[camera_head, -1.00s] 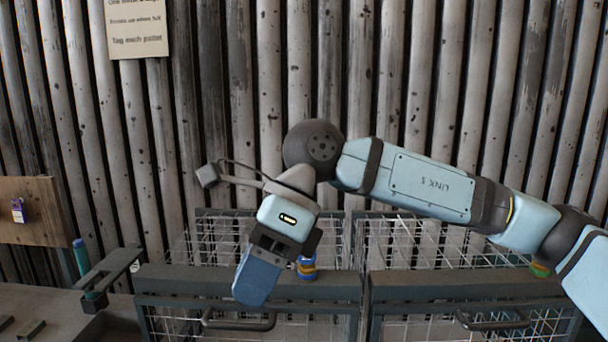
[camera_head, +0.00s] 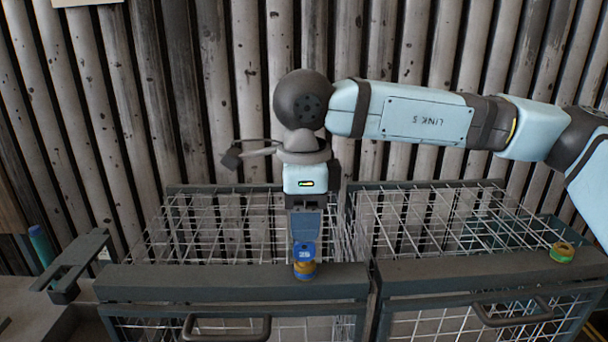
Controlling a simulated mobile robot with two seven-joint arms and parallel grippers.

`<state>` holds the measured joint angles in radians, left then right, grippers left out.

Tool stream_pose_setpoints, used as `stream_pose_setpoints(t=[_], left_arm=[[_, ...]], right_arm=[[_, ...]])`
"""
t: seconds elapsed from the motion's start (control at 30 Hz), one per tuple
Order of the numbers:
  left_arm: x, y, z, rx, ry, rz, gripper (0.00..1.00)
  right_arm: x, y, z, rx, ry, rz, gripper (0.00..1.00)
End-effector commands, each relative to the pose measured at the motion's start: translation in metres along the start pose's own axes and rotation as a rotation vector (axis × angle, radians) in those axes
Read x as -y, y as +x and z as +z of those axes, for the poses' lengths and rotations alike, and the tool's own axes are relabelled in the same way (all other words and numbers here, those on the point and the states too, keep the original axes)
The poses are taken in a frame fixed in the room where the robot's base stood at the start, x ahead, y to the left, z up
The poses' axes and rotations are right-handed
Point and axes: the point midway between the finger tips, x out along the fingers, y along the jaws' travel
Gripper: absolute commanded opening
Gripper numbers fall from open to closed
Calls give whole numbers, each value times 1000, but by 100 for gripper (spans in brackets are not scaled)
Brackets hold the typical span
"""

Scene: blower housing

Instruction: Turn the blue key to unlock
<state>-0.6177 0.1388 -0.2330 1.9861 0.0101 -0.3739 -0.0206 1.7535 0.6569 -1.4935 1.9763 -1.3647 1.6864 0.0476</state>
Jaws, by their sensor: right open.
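The blue key (camera_head: 304,252) has a round blue head marked "25". It sits on top of a brass-yellow lock (camera_head: 305,270) with a blue base, on the front rail of the left wire cage. My right gripper (camera_head: 305,238) points down just above and behind the key head, its blue fingers lined up with it. It is open; whether a finger touches the key I cannot tell. My left gripper is not in view.
A second lock (camera_head: 562,252), green and yellow, sits on the right cage's rail (camera_head: 480,270). Both wire cages have front handles. A grey bracket (camera_head: 78,266) and a teal cylinder (camera_head: 41,245) stand at left. Corrugated wall closes off the back.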

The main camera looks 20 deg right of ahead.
Motion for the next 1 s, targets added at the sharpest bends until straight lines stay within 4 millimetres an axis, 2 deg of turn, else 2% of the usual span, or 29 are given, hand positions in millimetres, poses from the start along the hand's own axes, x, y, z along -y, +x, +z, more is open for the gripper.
stream_pose_setpoints(t=[0.1,0.3,0.5,0.73,0.93,1.0], left_arm=[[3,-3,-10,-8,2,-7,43],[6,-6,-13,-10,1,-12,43],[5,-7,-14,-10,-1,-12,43],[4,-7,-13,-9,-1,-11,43],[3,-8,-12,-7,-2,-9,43],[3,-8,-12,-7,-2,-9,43]], right_arm=[[0,20,0,-2,0,3,47],[0,46,0,0,0,1,47],[0,56,0,0,0,1,47],[0,56,0,1,0,0,47],[0,56,0,1,0,0,1],[0,56,0,0,0,0,0]])
